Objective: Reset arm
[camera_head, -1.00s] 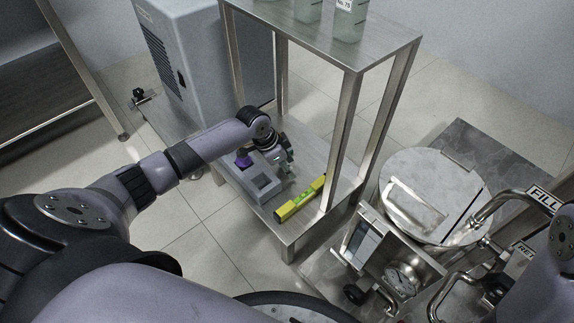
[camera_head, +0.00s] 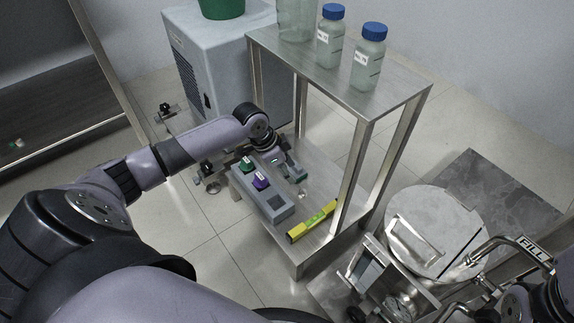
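My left arm reaches in from the left, and its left gripper (camera_head: 294,172) hangs over the lower shelf of the steel stand, beside a grey block. The gripper is small and seen from behind and above, so its finger gap is unclear. The grey block (camera_head: 274,206) holds a green-topped piece (camera_head: 247,164) and a purple-topped piece (camera_head: 261,182); its front end shows an empty recess. The gripper appears apart from both pieces. Part of my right arm shows at the bottom right corner; its gripper is not in view.
A yellow spirit level (camera_head: 313,221) lies at the shelf's front edge by a stand leg. Blue-capped bottles (camera_head: 369,56) stand on the upper shelf (camera_head: 335,85). A grey cabinet (camera_head: 215,60) is behind. A round-lidded steel vessel (camera_head: 433,232) with pipes and a gauge stands at right.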

